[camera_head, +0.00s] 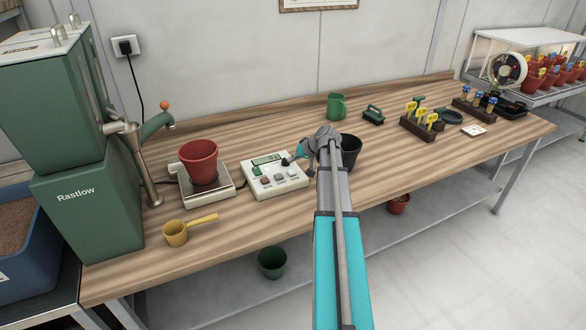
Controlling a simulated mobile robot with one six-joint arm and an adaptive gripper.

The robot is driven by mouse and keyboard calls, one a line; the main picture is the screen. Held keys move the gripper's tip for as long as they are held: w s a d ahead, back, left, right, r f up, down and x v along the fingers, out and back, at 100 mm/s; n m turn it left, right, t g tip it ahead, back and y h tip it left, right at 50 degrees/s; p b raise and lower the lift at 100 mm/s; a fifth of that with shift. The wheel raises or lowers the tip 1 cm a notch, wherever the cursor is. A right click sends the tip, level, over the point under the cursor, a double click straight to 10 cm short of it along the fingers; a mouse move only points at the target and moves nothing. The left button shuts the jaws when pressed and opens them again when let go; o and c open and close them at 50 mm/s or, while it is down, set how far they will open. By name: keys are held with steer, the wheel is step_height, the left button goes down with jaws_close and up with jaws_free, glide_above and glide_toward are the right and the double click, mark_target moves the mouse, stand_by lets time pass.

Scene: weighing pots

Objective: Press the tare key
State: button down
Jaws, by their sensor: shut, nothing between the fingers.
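A white scale console (262,196) with a green display (267,159) and a few keys lies on the wooden bench, left of my arm. Its keys include a green one (257,171), a grey one (265,181) and a reddish one (278,177). Key labels are too small to read, so I cannot tell which is tare. My gripper (287,162) is shut and empty, over the console's upper right side; I cannot tell whether it touches. A red-brown pot (199,164) stands on the weighing plate (218,194) left of the console.
A yellow scoop (176,234) lies at the front left, beside the green Rastlow machine (85,200). A dark pot (352,150) stands partly behind my arm. Bench in front of the console is clear.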

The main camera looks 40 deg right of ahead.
steer(key=shift+r+p, duration=0.8)
steer(key=shift+r, duration=0.3)
steer(key=shift+a, duration=0.2)
steer(key=a+g, duration=0.1)
steer(key=a, duration=0.3)
steer(key=a+n+p, duration=0.1)
steer(key=a, duration=0.4)
steer(key=a+g+p, duration=0.1)
steer(key=a, duration=0.3)
steer(key=shift+s+a+f+g+y, duration=0.15)
steer(key=shift+s+g+y, duration=0.1)
steer(key=shift+g+y, duration=0.05)
steer(key=s+a+n+g+h+p, duration=0.1)
steer(key=s+a+g, duration=0.1)
steer(key=s+a, duration=0.3)
steer(key=s+a+r+n+g+h+p, duration=0.1)
steer(key=s+a, duration=0.4)
steer(key=a, duration=0.9)
steer(key=s+a+r+n+g+h+p, duration=0.1)
steer(key=s+a, duration=0.4)
steer(key=a, duration=0.5)
steer(key=shift+s+n+g+h+p, duration=0.3)
steer(key=shift+s+g+h+p, duration=0.15)
steer(key=shift+g+p, duration=0.6)
